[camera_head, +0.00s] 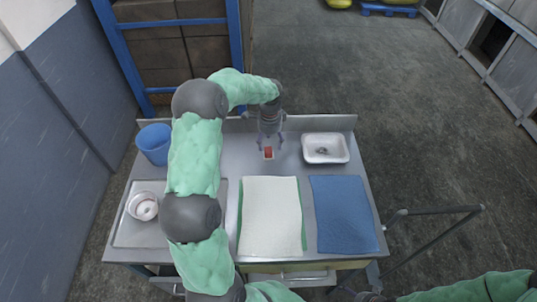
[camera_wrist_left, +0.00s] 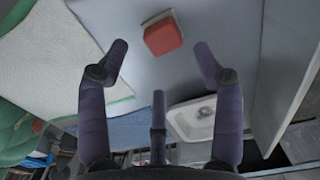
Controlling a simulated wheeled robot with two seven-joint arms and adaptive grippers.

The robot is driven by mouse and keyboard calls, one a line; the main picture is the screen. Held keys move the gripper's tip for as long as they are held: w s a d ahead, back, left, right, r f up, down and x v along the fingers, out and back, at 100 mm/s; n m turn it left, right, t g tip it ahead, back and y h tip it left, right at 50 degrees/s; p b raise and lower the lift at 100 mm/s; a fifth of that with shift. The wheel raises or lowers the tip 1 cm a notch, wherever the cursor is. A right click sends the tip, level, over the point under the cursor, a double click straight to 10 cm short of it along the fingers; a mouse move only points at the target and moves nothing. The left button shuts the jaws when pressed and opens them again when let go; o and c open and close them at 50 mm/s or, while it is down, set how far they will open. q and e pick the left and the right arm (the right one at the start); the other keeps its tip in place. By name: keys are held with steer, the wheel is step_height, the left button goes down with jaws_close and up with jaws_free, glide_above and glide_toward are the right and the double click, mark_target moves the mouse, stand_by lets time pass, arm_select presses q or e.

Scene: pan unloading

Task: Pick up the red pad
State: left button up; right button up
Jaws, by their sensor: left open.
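The red pad (camera_head: 268,153) is a small red block with a pale edge, lying on the steel table towards the back. It also shows in the left wrist view (camera_wrist_left: 163,36), near the top, beyond the fingertips. My left gripper (camera_head: 270,146) is right by the pad, its fingers pointing down towards it. In the left wrist view the fingers of this gripper (camera_wrist_left: 161,55) are spread wide with nothing between them. The pad looks apart from the fingers. My right gripper does not show; only green arm covering is seen at the lower right.
A white towel (camera_head: 269,215) over green cloth and a blue towel (camera_head: 344,214) lie in front. A white tray (camera_head: 325,148) stands right of the pad. A blue bucket (camera_head: 154,143) and a white bowl (camera_head: 143,206) stand left. Bare table surrounds the pad.

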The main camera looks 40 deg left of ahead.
mark_target(268, 150)
arm_select(q)
steer(key=shift+w+a+f+b, duration=0.1)
steer(key=shift+a+f+b, duration=0.15)
steer(key=shift+f, duration=1.25)
steer(key=shift+a+f+b, duration=0.1)
steer(key=shift+f+b, duration=0.1)
steer(key=shift+f, duration=1.25)
steer(key=c, duration=1.3)
